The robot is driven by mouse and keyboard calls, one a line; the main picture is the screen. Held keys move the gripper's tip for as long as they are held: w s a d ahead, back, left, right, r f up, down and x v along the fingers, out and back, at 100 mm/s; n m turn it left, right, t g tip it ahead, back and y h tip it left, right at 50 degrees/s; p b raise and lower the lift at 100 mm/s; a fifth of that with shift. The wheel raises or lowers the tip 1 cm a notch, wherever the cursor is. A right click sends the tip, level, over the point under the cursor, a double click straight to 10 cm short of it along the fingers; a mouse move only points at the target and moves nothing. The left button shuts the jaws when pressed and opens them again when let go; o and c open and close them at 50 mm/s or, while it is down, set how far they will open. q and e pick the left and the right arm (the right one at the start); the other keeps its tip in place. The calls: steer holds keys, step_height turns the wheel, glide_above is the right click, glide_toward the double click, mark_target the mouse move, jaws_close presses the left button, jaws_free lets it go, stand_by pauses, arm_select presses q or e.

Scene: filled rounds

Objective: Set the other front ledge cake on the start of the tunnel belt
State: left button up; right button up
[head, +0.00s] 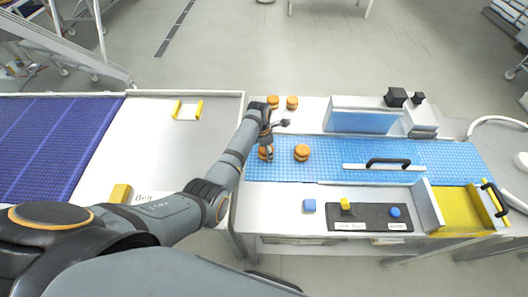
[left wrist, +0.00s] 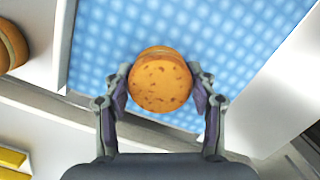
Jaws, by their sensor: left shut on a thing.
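My left gripper (head: 267,156) is at the left end of the blue tunnel belt (head: 330,172). It is shut on a round orange-brown filled cake (head: 263,153). In the left wrist view the cake (left wrist: 160,84) sits between both fingers (left wrist: 162,98), with the blue belt (left wrist: 215,25) behind it. I cannot tell whether the cake touches the belt. Another cake (head: 302,152) sits on the belt just right of the held one. Two more cakes (head: 273,102) (head: 292,102) stand on the white surface behind the belt. My right gripper is not in view.
A blue-fronted box (head: 362,121) stands behind the belt. A white bar with a black handle (head: 388,163) lies across the belt to the right. A yellow tray (head: 460,206) is at the right end. A dark button panel (head: 372,218) and a blue block (head: 309,206) are in front.

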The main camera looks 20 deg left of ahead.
mark_target(264, 150)
arm_select(q)
steer(key=shift+s+r, duration=0.1)
steer(key=shift+s+d+r, duration=0.1)
steer(key=shift+s+d, duration=0.1)
steer(key=shift+d, duration=0.2)
steer(key=o, duration=0.4)
steer(key=shift+f, duration=0.2)
steer(key=o, duration=0.4)
steer(key=shift+a+f, duration=0.1)
steer(key=shift+a, duration=0.1)
steer(key=shift+c, duration=0.2)
steer(key=shift+d, duration=0.1)
steer(key=shift+r, duration=0.45)
step_height(264, 150, up, 12)
steer(key=a+b, duration=0.1)
steer(key=shift+s, duration=0.4)
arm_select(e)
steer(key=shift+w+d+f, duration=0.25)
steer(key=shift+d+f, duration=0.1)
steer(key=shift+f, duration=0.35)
